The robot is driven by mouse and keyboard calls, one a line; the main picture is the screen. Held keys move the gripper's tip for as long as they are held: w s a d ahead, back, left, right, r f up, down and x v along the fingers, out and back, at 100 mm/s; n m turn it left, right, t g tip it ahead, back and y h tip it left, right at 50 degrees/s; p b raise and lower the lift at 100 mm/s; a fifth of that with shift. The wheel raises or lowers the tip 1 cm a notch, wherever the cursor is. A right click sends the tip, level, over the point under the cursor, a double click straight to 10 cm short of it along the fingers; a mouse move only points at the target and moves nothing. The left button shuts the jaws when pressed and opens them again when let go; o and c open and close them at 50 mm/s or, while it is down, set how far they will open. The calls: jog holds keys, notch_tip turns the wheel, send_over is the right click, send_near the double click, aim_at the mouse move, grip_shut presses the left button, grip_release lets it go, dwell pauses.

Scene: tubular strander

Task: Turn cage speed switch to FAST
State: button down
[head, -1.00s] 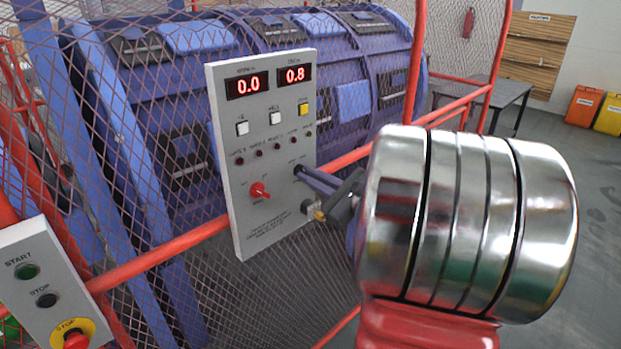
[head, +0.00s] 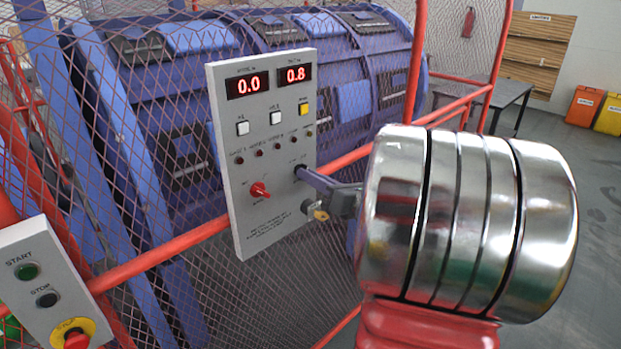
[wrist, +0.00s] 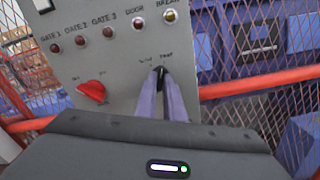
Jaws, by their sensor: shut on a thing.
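The cage speed switch is a small black knob (wrist: 161,74) at the lower right of the grey panel (head: 234,155). In the wrist view two small labels stand above it, the right one seeming to read FAST. My gripper (wrist: 161,84) has its two purple fingers closed around the knob; it also shows in the head view (head: 302,174), reaching the panel from the right. The fingers hide most of the knob, so I cannot tell its exact pointing.
A red rotary knob (head: 260,190) sits left of the switch, and a key switch (head: 309,207) with a yellowish tag (head: 321,215) below it. Indicator lamps (wrist: 108,32) run above. A red rail (head: 160,264) and mesh fence surround the panel. A START/STOP box (head: 46,285) stands lower left.

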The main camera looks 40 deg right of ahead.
jog(key=shift+f+m, duration=0.1)
jog(key=shift+m, duration=0.8)
jog(key=c, duration=1.9)
grip_release()
jog(key=shift+o, duration=0.2)
jog(key=shift+s, duration=0.1)
jog(key=s, duration=1.3)
jog(key=shift+s+d, duration=0.2)
jog(key=shift+s, duration=0.1)
